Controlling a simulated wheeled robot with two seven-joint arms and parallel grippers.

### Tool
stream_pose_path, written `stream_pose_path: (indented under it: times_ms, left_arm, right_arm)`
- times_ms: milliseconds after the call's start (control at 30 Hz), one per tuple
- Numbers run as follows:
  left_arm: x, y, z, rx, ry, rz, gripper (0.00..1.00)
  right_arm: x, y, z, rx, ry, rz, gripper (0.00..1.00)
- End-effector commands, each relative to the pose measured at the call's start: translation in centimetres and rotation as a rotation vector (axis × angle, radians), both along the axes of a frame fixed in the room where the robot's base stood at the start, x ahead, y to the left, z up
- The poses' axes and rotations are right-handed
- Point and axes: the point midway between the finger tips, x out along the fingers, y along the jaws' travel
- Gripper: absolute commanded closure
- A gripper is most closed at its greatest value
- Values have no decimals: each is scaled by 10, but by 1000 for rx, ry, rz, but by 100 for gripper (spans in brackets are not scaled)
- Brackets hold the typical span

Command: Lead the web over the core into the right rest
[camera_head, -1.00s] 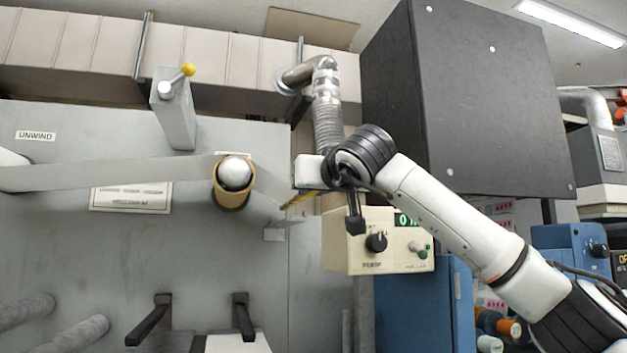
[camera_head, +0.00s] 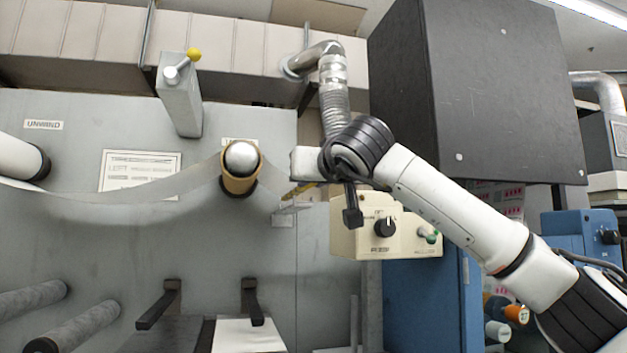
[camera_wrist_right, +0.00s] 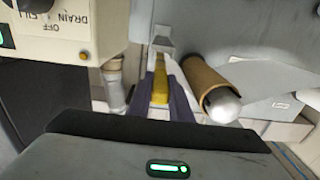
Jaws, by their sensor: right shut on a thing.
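The pale web (camera_head: 130,208) runs from the left, sags, and passes over the tan core (camera_head: 240,185) on its silver-ended spindle. Right of the core it slopes down toward my right gripper (camera_head: 298,191). My right gripper is shut on a yellow bar, which shows between its dark fingers in the right wrist view (camera_wrist_right: 160,84). The core (camera_wrist_right: 203,80) is beside the fingers there. A pale metal bracket, apparently the right rest (camera_wrist_right: 161,42), is just beyond the bar. I cannot tell whether the bar touches it. My left gripper is out of view.
A cream control box (camera_head: 385,230) stands below my right wrist, and a large black cabinet (camera_head: 470,90) rises behind it. A grey post with a yellow knob (camera_head: 181,100) stands above the web. Two dark arms (camera_head: 158,308) stick out below.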

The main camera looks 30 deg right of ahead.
Motion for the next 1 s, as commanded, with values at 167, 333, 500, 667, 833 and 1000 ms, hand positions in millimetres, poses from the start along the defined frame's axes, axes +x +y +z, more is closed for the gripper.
stream_pose_path:
  times_ms: [167,333,500,667,833,1000]
  left_arm:
    - [0,1,-2,3,1,-1,75]
    - [0,1,-2,4,1,-2,75]
    - [1,2,-3,5,0,-2,75]
    - [2,2,-8,5,-1,-3,75]
    - [2,2,-12,5,-1,-2,75]
    - [2,2,-13,5,-1,-2,75]
  right_arm:
    - [-2,0,-3,-1,-2,0,100]
    - [-2,0,-2,0,-2,0,100]
    - [-2,0,-5,0,-1,0,100]
    - [-2,0,-11,0,-1,0,100]
    - [-2,0,-18,1,-1,-1,100]
    - [-2,0,-20,1,-1,0,100]
